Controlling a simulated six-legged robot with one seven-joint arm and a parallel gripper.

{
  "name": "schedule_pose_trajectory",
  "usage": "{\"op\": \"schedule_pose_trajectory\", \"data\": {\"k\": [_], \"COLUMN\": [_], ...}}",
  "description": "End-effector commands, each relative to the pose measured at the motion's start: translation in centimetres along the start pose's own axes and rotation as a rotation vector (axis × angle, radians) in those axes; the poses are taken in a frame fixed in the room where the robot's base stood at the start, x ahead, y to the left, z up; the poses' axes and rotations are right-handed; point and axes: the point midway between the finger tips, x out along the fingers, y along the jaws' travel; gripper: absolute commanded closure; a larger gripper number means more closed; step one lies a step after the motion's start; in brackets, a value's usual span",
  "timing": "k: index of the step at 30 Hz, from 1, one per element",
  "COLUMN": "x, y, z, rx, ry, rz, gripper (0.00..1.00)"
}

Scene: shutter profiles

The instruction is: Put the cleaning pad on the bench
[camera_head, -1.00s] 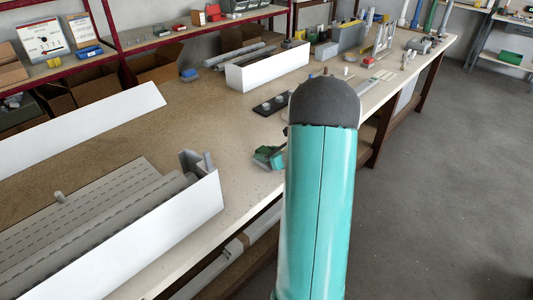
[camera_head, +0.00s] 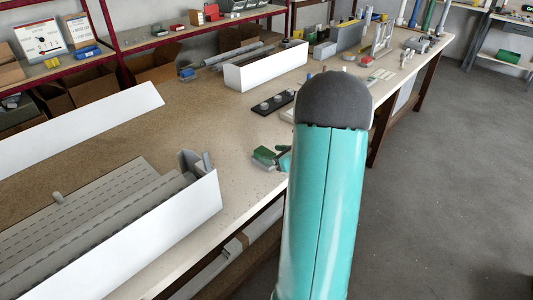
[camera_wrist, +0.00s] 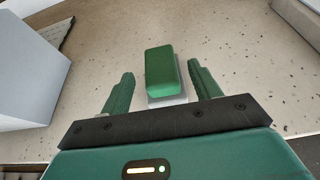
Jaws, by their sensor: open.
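The cleaning pad is a green block (camera_wrist: 160,72) with a pale grey part at its near end. In the wrist view it is between the two green fingers of my gripper (camera_wrist: 160,85), with a gap on each side. In the head view the green pad (camera_head: 264,155) shows on the bench (camera_head: 235,175) near its front edge, just left of my teal arm. My gripper is open; in the head view it is mostly hidden behind my arm.
A white-sided box (camera_head: 266,68) stands farther back. A long white-fronted tray of grey slats (camera_head: 160,245) is at the front left. A dark strip with round knobs (camera_head: 273,103) lies beyond the pad.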

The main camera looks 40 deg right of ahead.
Motion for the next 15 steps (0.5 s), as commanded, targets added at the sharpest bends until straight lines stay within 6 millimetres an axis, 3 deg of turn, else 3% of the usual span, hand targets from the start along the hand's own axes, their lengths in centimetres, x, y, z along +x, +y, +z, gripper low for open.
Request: {"op": "schedule_pose_trajectory", "data": {"k": [6,15], "x": [-4.9,-7.6], "y": [-0.1,0.0], "z": [0.0,0.0], "rx": [0.001,0.001], "ry": [0.0,0.0], "rz": [-0.004,-0.001], "gripper": [0.38,0.38]}}
